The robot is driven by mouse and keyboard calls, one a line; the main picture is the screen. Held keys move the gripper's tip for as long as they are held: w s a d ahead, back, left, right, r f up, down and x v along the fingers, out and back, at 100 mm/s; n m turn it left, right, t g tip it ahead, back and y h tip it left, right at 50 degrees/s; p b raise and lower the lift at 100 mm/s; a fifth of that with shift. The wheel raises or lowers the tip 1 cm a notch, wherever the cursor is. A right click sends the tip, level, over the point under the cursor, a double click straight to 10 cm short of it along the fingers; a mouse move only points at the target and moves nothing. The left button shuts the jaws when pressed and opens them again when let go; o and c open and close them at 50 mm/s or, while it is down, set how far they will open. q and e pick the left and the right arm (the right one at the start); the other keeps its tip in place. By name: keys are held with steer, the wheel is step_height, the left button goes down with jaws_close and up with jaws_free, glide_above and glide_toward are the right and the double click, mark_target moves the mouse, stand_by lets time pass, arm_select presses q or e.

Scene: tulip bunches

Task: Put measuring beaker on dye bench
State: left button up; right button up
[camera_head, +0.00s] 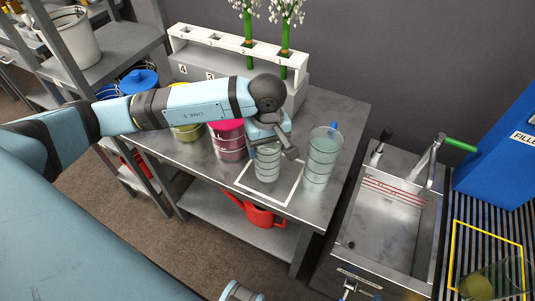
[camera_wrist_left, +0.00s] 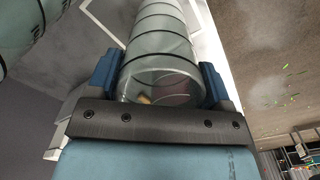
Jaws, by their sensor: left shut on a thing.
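A clear measuring beaker (camera_head: 267,164) with dark ring marks is over the white-outlined square (camera_head: 289,187) on the grey dye bench (camera_head: 345,112). It looks upright; whether its base touches the bench is hard to tell. My left gripper (camera_head: 272,145) is shut on the beaker near its top. In the left wrist view, the beaker (camera_wrist_left: 158,42) lies between the two blue fingers of the left gripper (camera_wrist_left: 158,70).
A larger clear ringed vessel (camera_head: 322,160) stands close right of the square. Pink (camera_head: 230,141) and yellow (camera_head: 187,133) pots stand to the left. A white rack (camera_head: 240,47) with flower stems is behind. A sink (camera_head: 385,220) lies right; a red watering can (camera_head: 262,215) is below.

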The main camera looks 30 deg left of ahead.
arm_select(q)
step_height(320, 180, down, 4)
steer(key=shift+f, duration=0.1)
steer(key=shift+f+b, duration=0.2)
steer(key=shift+b, duration=0.1)
steer(key=o, duration=1.4)
steer(key=shift+r, duration=0.1)
steer(key=shift+c, duration=0.2)
steer(key=shift+r, duration=0.1)
